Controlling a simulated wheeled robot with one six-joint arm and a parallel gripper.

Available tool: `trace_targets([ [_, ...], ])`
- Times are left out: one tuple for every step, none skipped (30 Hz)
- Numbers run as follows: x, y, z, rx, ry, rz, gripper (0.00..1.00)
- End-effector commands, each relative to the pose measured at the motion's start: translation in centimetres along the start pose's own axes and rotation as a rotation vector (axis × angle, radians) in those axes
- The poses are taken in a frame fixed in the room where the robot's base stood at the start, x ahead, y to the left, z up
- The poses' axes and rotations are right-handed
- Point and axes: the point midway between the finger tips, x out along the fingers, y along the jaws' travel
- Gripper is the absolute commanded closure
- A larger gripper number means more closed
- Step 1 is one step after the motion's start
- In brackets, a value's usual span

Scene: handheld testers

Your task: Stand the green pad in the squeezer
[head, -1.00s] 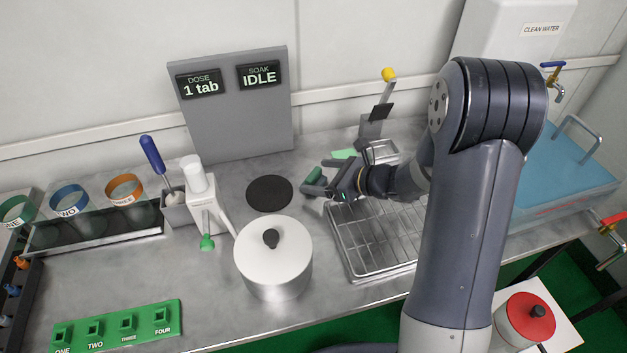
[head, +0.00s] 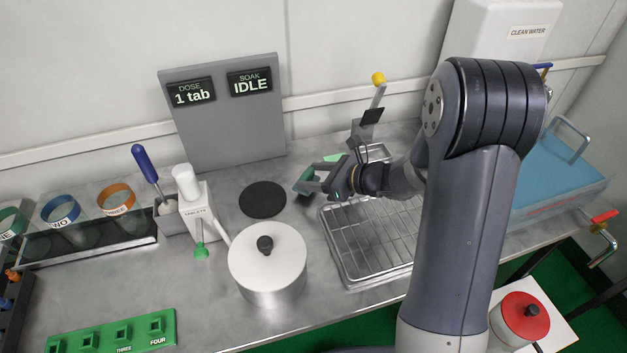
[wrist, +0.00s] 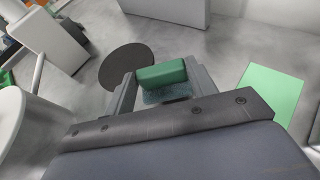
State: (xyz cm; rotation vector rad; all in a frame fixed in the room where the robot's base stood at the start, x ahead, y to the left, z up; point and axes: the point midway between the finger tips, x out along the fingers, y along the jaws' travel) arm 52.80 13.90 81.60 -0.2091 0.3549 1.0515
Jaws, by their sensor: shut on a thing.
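My gripper (head: 312,183) is shut on a dark green pad (wrist: 162,74), gripped between its two fingers above the worktop. The pad also shows in the head view (head: 303,178), partly hidden by the fingers. A grey lever device (head: 368,128), which looks like the squeezer, stands at the back, right of my gripper. Its lever rises to a yellow knob (head: 378,79), and a metal tray part shows at its base. My forearm hides some of that base. The held pad is apart from this device.
A light green flat mat (wrist: 270,93) lies on the worktop near my gripper. A wire drain rack (head: 345,245) is in front. A black disc (head: 262,199) and lidded pot (head: 266,270) stand left. A blue water tank (head: 560,175) is at right.

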Motion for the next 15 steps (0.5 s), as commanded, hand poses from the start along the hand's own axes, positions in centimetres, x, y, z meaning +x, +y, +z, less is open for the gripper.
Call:
trace_targets([
  [-0.5, 0.0, 1.3, -0.006, -0.002, -0.002, 0.72],
  [-0.8, -0.1, 1.9, -0.007, -0.003, -0.002, 0.72],
  [-1.1, -0.1, 2.7, -0.006, -0.003, -0.002, 0.72],
  [-1.4, 0.0, 3.3, -0.007, -0.002, -0.002, 0.72],
  [-1.6, 0.0, 3.9, -0.007, -0.002, -0.002, 0.72],
  [-1.9, -0.1, 4.6, -0.006, -0.003, -0.002, 0.72],
  [-2.1, 0.0, 5.1, -0.007, -0.002, -0.002, 0.72],
  [-2.3, 0.0, 5.5, -0.005, -0.002, -0.001, 0.72],
  [-2.5, 0.0, 6.1, -0.005, -0.002, -0.002, 0.72],
  [-2.6, 0.0, 6.4, -0.004, -0.002, -0.001, 0.72],
  [-2.8, 0.0, 6.7, -0.004, -0.001, -0.001, 0.72],
  [-2.9, 0.0, 7.0, -0.002, -0.001, 0.000, 0.72],
  [-3.0, 0.0, 7.2, -0.002, -0.001, 0.000, 0.72],
  [-3.0, 0.0, 7.3, -0.002, -0.001, 0.000, 0.72],
  [-3.1, 0.0, 7.4, -0.001, -0.001, -0.001, 0.72],
])
